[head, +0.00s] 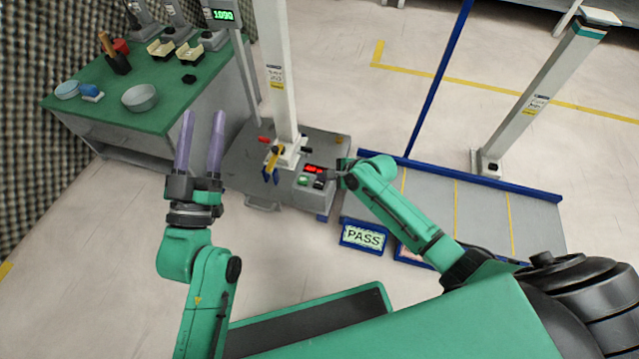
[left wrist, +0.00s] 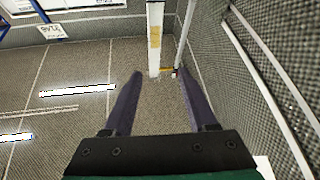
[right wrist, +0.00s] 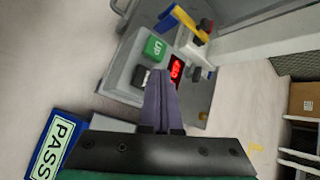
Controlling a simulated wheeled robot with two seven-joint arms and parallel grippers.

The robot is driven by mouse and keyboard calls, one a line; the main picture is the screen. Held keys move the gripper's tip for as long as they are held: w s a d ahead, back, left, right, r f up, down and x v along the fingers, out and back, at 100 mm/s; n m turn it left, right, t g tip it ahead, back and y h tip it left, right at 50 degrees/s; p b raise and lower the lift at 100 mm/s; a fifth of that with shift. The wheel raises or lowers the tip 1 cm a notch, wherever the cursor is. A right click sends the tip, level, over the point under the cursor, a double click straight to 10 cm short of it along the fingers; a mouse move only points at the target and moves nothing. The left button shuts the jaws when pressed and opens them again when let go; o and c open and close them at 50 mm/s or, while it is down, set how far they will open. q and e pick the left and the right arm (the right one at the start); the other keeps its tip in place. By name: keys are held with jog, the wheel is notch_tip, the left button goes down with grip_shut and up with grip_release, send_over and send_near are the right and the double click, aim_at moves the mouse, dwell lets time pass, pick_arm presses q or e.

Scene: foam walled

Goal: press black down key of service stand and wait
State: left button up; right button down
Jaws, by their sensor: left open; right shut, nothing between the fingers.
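The service stand (head: 240,165) is a grey base with a white column (head: 275,70). Its control box carries a green UP key (right wrist: 154,47), a black key (right wrist: 140,77) and a lit red display (right wrist: 177,70); the box also shows in the head view, with the green key (head: 303,181) and the display (head: 313,169). My right gripper (right wrist: 160,74) is shut and empty, its tips over the box close to the black key, which they partly cover. I cannot tell whether they touch it. My left gripper (head: 202,114) is open and empty, raised in the air left of the stand.
A green-topped table (head: 110,90) with bowls, trays and instruments stands at the left. A low platform (head: 440,205) with blue edges and a white post (head: 540,95) lies at the right. A PASS sign (head: 362,237) is in front of it.

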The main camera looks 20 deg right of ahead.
pick_arm(q)
jog(key=shift+a+r+t, duration=0.1)
jog(key=shift+r+t, duration=0.2)
jog(key=shift+r, duration=0.5)
pick_arm(e)
jog(key=shift+f, duration=0.2)
jog(key=shift+f, duration=0.15)
dwell(1.1)
jog(key=shift+f, duration=0.25)
pick_arm(q)
jog(key=shift+r, duration=0.1)
